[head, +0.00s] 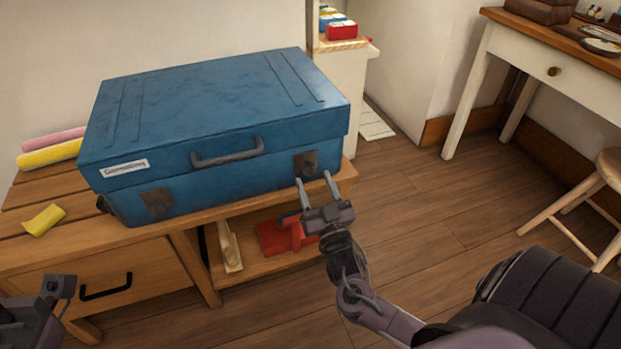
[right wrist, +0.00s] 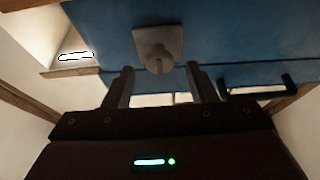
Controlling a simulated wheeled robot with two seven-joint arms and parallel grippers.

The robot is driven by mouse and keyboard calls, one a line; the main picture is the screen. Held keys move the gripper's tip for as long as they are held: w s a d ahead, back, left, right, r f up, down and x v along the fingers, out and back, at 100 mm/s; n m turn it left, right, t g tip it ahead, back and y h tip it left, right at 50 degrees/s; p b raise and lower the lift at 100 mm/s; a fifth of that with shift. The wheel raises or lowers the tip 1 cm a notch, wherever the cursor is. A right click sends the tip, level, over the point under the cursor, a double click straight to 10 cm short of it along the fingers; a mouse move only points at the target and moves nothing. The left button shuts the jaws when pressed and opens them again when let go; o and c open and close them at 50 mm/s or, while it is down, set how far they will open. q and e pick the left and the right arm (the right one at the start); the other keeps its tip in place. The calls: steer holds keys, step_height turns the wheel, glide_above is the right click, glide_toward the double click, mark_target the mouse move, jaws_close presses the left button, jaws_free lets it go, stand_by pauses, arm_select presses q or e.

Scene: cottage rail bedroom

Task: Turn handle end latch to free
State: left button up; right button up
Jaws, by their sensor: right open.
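A closed blue suitcase (head: 215,115) lies flat on a wooden bench. Its dark handle (head: 228,153) is on the front, between a left latch (head: 157,203) and a right latch (head: 305,164). My right gripper (head: 314,180) is open and empty, just in front of the right latch. In the right wrist view, this latch (right wrist: 158,50) is a grey plate with a round knob, just beyond the open fingers, which look apart from it. The handle (right wrist: 258,88) shows to the right there. My left gripper (head: 58,290) is partly in view at the lower left; its jaws are unclear.
The wooden bench (head: 100,250) has a drawer and an open shelf holding a red object (head: 280,236). A yellow cloth (head: 44,220) and rolls (head: 50,153) lie left of the suitcase. A desk (head: 490,75) and stool (head: 590,185) stand right. Floor between is clear.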

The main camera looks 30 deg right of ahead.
mark_target(308, 167)
steer(key=shift+x, duration=1.4)
steer(key=c, duration=1)
steer(key=shift+o, duration=0.2)
